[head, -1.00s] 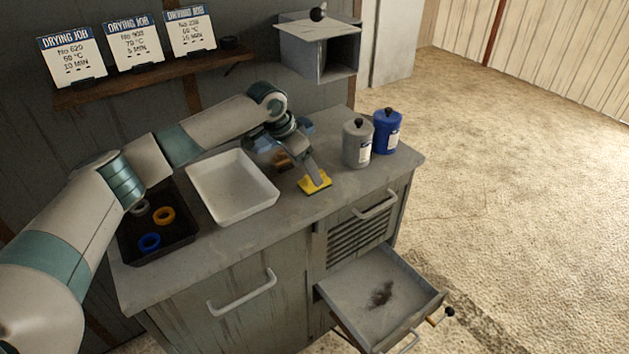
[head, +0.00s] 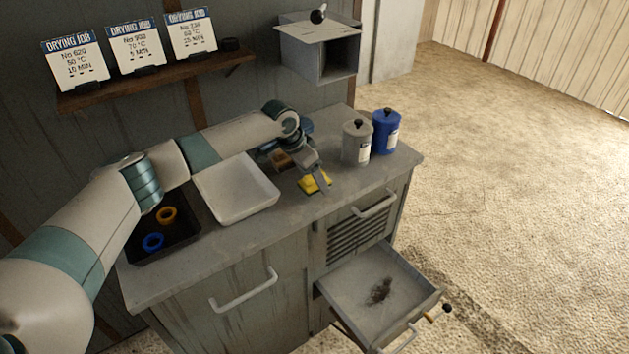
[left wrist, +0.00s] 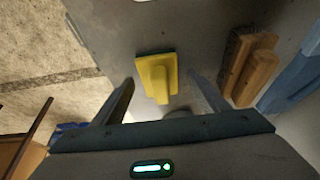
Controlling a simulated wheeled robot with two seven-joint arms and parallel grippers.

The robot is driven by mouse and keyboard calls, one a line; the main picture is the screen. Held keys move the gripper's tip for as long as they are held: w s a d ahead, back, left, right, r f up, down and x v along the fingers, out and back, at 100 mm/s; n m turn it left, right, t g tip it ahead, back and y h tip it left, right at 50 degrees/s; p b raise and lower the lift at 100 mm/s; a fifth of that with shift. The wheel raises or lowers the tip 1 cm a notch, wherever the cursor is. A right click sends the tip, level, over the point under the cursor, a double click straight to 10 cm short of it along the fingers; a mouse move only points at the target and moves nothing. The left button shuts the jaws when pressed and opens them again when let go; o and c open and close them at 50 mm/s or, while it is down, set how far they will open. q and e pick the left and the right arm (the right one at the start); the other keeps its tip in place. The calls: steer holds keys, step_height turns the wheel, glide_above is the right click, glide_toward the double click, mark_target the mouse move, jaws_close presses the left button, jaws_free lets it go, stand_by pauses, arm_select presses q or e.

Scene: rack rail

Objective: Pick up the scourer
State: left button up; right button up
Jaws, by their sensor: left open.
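The scourer (head: 308,184) is a yellow block with a raised grip and a dark green edge, lying on the grey worktop. In the left wrist view the scourer (left wrist: 157,78) lies ahead of the jaws, roughly midway between them. My left gripper (head: 319,184) is over the scourer and partly hides it in the head view. In the left wrist view my left gripper (left wrist: 163,93) is open, with a finger on each side and nothing held. My right gripper is in neither view.
A brown wooden block (left wrist: 250,68) and a blue thing (left wrist: 294,82) lie to one side. A white tray (head: 262,203) and a black tray (head: 185,243) with rings are on the worktop. Grey (head: 356,145) and blue (head: 386,132) canisters stand right. An open drawer (head: 350,293) holds a dark smudge.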

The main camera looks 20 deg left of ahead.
arm_select(q)
steer(key=c, duration=1.1)
steer(key=shift+c, duration=0.2)
steer(key=shift+r, duration=0.15)
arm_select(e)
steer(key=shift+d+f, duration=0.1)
